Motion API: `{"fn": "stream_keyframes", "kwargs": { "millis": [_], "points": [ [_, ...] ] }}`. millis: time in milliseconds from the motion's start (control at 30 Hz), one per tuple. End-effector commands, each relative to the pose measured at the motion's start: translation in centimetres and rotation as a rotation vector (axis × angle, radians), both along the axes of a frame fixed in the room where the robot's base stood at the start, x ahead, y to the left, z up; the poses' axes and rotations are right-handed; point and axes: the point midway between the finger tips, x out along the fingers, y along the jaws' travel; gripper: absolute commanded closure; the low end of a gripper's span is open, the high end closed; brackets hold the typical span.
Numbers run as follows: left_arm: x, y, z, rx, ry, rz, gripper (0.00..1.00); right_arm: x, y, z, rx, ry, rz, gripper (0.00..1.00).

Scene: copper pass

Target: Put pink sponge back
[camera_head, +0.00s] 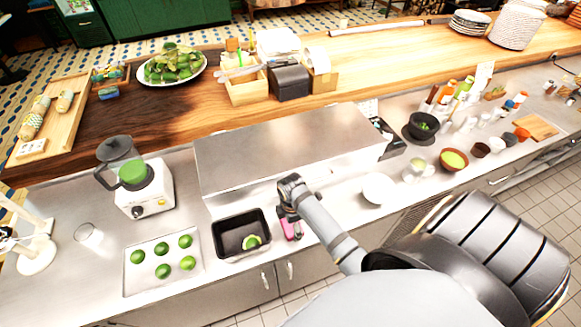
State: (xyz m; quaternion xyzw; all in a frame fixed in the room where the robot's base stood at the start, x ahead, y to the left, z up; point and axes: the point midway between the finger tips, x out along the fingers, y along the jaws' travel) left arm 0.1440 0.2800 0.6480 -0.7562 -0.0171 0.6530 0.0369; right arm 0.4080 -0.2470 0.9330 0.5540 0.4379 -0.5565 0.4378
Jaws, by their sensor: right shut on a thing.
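The pink sponge (289,230) is at the front edge of the steel counter, just right of the black bin. My right gripper (290,212) is shut on it from above, and the gripper hides its upper part. I cannot tell whether the sponge touches the counter. My left gripper is not in view.
The black bin (219,238) holds a green piece. A tray (133,283) of limes and a white blender (148,196) stand to the left. A raised steel box (290,150) is behind the gripper. A white bowl (379,189) stands to the right.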

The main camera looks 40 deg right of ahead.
Motion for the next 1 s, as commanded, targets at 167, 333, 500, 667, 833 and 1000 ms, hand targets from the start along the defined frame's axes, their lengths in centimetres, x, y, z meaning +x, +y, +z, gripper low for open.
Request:
{"fn": "stream_keyframes", "kwargs": {
  "millis": [167,333,500,667,833,1000],
  "points": [
    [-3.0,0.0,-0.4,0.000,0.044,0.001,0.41,0.0,0.0,-0.5,0.000,0.001,0.000,0.54],
    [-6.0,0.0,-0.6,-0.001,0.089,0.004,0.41,0.0,0.0,-0.4,0.000,0.000,0.000,0.00],
    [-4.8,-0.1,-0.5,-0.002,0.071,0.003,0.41,0.0,0.0,-0.4,0.000,0.001,0.000,0.00],
    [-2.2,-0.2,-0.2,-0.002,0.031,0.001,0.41,0.0,0.0,-0.1,0.000,0.001,0.000,0.00],
    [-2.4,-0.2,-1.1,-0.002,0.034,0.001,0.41,0.1,0.0,2.2,-0.001,-0.005,0.000,0.00],
    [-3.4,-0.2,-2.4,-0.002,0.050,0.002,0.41,0.2,0.0,6.5,0.000,-0.006,0.001,0.00]
  ]
}}
